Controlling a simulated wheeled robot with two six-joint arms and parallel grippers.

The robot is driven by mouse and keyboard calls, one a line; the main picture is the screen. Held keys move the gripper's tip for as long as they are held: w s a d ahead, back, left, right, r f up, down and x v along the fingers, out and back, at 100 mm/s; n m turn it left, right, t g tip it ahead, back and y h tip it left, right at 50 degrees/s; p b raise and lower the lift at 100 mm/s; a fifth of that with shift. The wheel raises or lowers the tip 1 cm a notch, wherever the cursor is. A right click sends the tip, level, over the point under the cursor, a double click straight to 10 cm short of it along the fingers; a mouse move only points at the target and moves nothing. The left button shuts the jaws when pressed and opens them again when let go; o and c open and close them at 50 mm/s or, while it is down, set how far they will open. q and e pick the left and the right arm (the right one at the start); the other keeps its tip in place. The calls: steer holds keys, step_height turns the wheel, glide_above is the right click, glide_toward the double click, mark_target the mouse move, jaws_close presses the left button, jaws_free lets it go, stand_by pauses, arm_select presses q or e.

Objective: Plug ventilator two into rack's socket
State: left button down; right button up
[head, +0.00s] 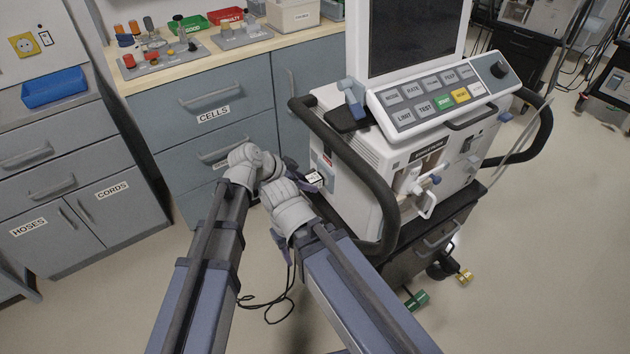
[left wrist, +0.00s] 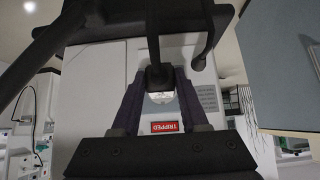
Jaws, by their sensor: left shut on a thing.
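A white ventilator (head: 350,185) with a dark screen and a button panel stands on a dark cart, right of centre in the head view. Its number cannot be read. My left gripper (head: 308,178) is beside the ventilator's near left side. In the left wrist view my left gripper (left wrist: 160,100) is shut on a black plug (left wrist: 158,76) with a pale face; its cord runs up from it. Behind it is a white panel with a red TRIPPED label (left wrist: 165,127). I cannot tell whether the plug touches the panel.
A black handle (head: 350,165) curves round the ventilator close to my arms. A blue-grey cabinet (head: 215,130) stands behind, with trays on top. A yellow socket (head: 24,44) is at the far left. A black cord (head: 270,302) loops low between my arms. The right floor is mostly clear.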

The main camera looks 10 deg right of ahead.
arm_select(q)
steer(key=shift+a, duration=0.1)
steer(key=shift+s+a, duration=0.25)
steer(key=shift+a, duration=0.45)
steer(key=shift+s+a, duration=0.3)
steer(key=shift+a, duration=0.45)
steer(key=shift+s+a, duration=0.25)
steer(key=shift+a, duration=0.45)
steer(key=shift+r, duration=0.1)
